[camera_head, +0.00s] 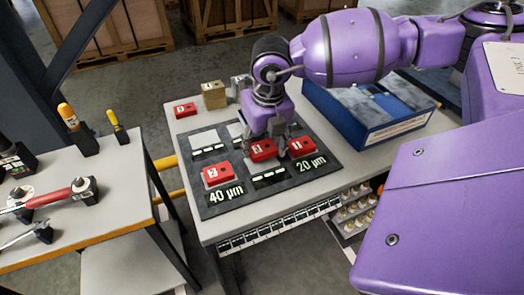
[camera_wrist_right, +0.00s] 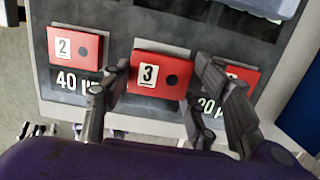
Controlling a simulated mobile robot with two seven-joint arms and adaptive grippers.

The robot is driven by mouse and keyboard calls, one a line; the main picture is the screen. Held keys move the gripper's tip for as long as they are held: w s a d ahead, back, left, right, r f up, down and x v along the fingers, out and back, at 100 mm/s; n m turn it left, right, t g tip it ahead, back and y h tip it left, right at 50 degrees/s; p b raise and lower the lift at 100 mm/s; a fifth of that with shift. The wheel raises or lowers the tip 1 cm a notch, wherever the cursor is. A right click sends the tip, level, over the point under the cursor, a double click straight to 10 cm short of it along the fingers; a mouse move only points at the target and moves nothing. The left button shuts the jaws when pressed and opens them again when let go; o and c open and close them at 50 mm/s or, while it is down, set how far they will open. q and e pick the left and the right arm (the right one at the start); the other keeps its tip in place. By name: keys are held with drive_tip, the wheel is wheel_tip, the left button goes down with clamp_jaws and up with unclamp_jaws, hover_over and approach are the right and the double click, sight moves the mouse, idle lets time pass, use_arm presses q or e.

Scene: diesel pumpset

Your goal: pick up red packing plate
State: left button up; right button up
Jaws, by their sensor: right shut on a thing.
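My right gripper (camera_head: 272,145) points down over the dark board and is shut on the red packing plate marked 3 (camera_head: 262,150). In the right wrist view this plate (camera_wrist_right: 161,75) sits between the two fingertips (camera_wrist_right: 165,75). I cannot tell whether it touches the board or is slightly above it. Red plate 2 (camera_head: 216,174) lies on the board at the 40 µm label. Red plate 1 (camera_head: 301,147) lies just right of the gripper, near the 20 µm label; a finger partly hides it in the wrist view. Another red plate (camera_head: 185,110) lies on the table's back left. My left gripper is not in view.
The dark board (camera_head: 240,203) lies on a pale table (camera_head: 183,132). A brass-coloured block (camera_head: 214,95) stands behind it. A blue box (camera_head: 365,110) stands close on the right. A tool bench (camera_head: 110,195) is at left, across a gap.

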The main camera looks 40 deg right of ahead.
drive_tip(key=s+r, duration=0.9)
drive_tip(key=s, duration=0.4)
drive_tip(key=shift+s+d+r, duration=0.15)
drive_tip(key=shift+s+d, duration=0.1)
drive_tip(key=shift+s, duration=0.1)
